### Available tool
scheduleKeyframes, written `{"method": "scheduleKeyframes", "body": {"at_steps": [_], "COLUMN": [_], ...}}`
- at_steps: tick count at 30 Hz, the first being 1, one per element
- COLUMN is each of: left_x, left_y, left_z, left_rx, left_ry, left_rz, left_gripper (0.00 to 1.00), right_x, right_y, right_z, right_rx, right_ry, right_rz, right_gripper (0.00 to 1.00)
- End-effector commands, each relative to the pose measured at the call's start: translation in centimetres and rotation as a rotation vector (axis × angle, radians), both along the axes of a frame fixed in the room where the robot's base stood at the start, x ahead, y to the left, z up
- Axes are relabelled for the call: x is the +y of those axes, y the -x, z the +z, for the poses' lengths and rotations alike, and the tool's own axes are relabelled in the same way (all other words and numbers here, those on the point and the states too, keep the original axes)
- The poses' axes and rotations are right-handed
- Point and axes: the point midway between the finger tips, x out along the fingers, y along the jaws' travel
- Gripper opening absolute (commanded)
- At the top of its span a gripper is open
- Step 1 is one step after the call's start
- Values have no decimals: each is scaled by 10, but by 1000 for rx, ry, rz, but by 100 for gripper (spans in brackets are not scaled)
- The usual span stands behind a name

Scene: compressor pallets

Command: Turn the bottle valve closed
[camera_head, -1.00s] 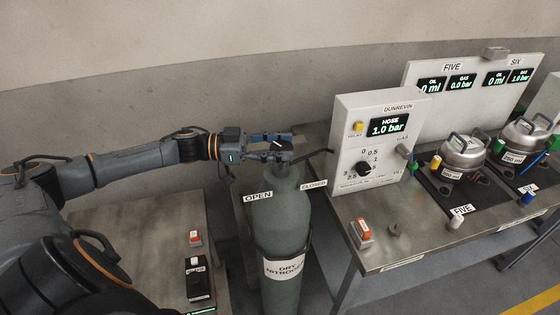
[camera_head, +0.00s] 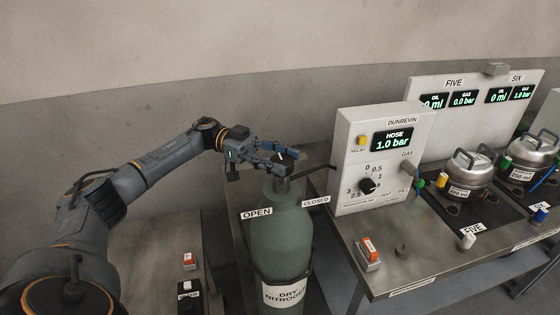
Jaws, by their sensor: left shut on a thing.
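The green gas bottle (camera_head: 283,230), labelled DRY NITROGEN, stands upright between the two tables. Its dark valve (camera_head: 283,166) is at the top, with a white mark on it. An OPEN label (camera_head: 257,212) is on the left of the bottle and a CLOSED label (camera_head: 316,201) on the right. My left gripper (camera_head: 283,157) reaches in from the left and is shut on the valve, its fingers around the valve's top. The fingers hide part of the valve. My right gripper is not in view.
The DUNREVIN panel (camera_head: 346,150) reads HOSE 1.0 bar and stands on the right table (camera_head: 400,273). A red-and-white switch (camera_head: 368,252) is near that table's edge. Steel vessels (camera_head: 468,172) stand further right. A small table (camera_head: 160,245) is at the left.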

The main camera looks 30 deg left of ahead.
Motion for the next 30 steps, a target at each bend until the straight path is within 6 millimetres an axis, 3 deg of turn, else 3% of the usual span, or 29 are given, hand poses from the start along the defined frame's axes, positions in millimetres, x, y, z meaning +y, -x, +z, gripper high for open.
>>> {"method": "scheduleKeyframes", "body": {"at_steps": [10,11,14,25,30], "left_x": [-3,-3,-2,2,23], "left_y": [2,2,1,1,1], "left_z": [-4,-4,-3,-1,-1], "left_rx": [4,5,4,1,0], "left_ry": [-3,-4,-3,-1,-2], "left_rz": [-11,-11,-10,-4,-1], "left_gripper": [18,54,73,73,73], "right_x": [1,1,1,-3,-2], "right_y": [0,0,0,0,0], "right_z": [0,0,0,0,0], "right_rx": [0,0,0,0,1], "right_ry": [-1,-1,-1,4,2], "right_rz": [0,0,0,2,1], "right_gripper": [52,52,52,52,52]}}
